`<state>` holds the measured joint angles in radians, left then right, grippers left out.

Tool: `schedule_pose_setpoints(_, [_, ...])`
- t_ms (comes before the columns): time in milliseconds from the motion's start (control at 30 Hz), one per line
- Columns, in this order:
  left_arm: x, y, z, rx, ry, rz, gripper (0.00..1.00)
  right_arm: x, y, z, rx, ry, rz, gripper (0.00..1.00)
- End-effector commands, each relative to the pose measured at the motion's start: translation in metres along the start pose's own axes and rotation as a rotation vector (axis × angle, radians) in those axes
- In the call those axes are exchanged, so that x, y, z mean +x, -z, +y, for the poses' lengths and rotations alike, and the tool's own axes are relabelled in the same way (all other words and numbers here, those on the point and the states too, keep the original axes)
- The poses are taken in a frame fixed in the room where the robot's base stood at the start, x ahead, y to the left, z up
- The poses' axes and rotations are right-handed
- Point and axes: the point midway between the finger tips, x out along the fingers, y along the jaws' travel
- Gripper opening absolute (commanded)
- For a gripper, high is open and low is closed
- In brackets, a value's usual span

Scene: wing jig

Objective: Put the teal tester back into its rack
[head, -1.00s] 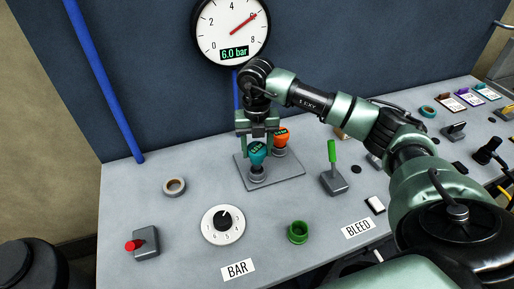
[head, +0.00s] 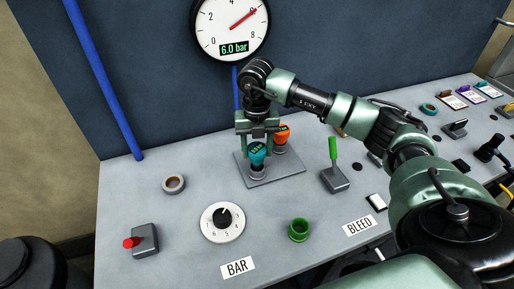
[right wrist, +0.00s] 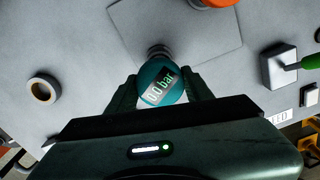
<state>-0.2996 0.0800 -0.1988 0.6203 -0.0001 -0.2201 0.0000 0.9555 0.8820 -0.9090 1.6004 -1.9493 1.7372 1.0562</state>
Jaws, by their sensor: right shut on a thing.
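The teal tester (head: 258,153) stands upright at the left holder of the grey rack plate (head: 287,169) in the head view. My right gripper (head: 257,142) comes down from above and is shut on its head. In the right wrist view the teal tester (right wrist: 152,73) sits between both fingers (right wrist: 160,91), with a "bar" readout facing up. Its lower end meets a grey socket on the plate; how deep it sits I cannot tell. An orange tester (head: 281,135) stands in the other holder, behind and to the right. My left gripper is not in view.
A green-handled lever (head: 333,162) stands to the right of the rack. The wall gauge (head: 231,25) reads 6.0 bar.

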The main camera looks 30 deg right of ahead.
Motion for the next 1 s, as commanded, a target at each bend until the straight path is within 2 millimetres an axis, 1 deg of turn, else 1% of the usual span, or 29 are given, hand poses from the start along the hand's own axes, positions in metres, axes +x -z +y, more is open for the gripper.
schedule_pose_setpoints(433, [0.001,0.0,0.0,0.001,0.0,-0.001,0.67,0.001,0.0,0.0,0.0,0.0,-0.001,0.12])
schedule_pose_setpoints(1000, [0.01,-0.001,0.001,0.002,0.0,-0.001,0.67,0.013,0.0,0.0,0.0,-0.001,-0.001,0.12])
